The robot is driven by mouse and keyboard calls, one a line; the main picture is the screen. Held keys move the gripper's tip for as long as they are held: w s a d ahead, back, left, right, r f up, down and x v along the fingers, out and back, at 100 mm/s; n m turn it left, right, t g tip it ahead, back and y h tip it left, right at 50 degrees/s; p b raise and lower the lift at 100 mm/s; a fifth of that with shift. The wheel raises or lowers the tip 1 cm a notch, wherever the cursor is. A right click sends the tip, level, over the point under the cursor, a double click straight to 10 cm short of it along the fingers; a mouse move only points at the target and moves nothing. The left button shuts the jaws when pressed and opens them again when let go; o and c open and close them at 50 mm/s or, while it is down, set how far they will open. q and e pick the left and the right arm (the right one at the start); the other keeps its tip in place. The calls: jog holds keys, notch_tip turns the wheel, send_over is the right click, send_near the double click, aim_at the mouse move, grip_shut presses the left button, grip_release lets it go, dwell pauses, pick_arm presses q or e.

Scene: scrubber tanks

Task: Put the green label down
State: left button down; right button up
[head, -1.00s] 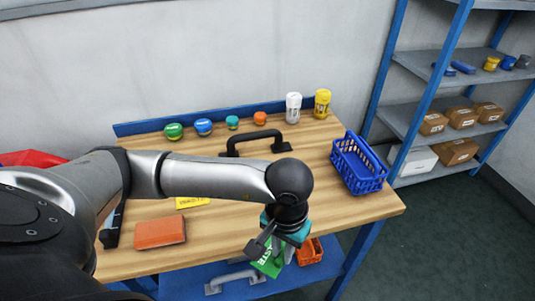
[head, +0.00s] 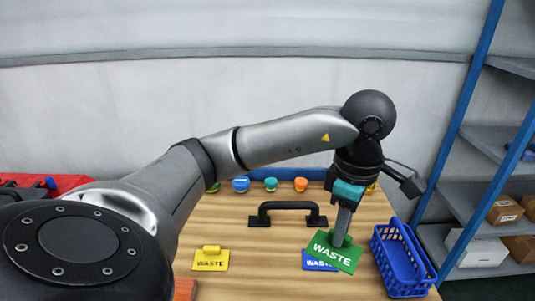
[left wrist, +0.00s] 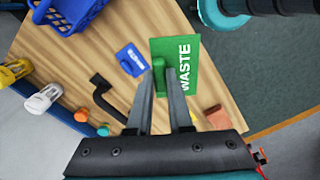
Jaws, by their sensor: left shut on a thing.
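The green label (head: 335,254) reads WASTE and has a raised green grip. My left gripper (head: 342,232) points down and is shut on that grip. In the left wrist view, the fingers (left wrist: 166,78) close on the green label (left wrist: 186,60), which overlaps the table edge and the floor behind. The label looks held above the wooden table (head: 270,235); the exact gap cannot be told. A blue label (head: 318,266) lies on the table, partly hidden by the green one. A yellow label (head: 211,264) lies further left. My right gripper's fingers do not show.
A blue basket (head: 402,262) stands just right of the green label. A black handle (head: 289,213) is behind it on the table. Several small round-topped items, including an orange one (head: 301,185), line the back. Bare wood lies between the yellow and blue labels.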

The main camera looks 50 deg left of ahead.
pick_arm(q)
jog(key=shift+w+a+r+n, duration=0.1)
jog(key=shift+a+r+n, duration=0.15)
jog(key=shift+r+n, duration=0.7)
jog(key=b, duration=0.3)
send_over(324, 294)
notch_tip(324, 294, down, 15)
jog(key=shift+f+b, duration=0.45)
jog(key=shift+f, duration=2.15)
jog(key=shift+f, duration=0.15)
jog(key=c, duration=0.8)
grip_release()
jog(key=shift+c, duration=0.2)
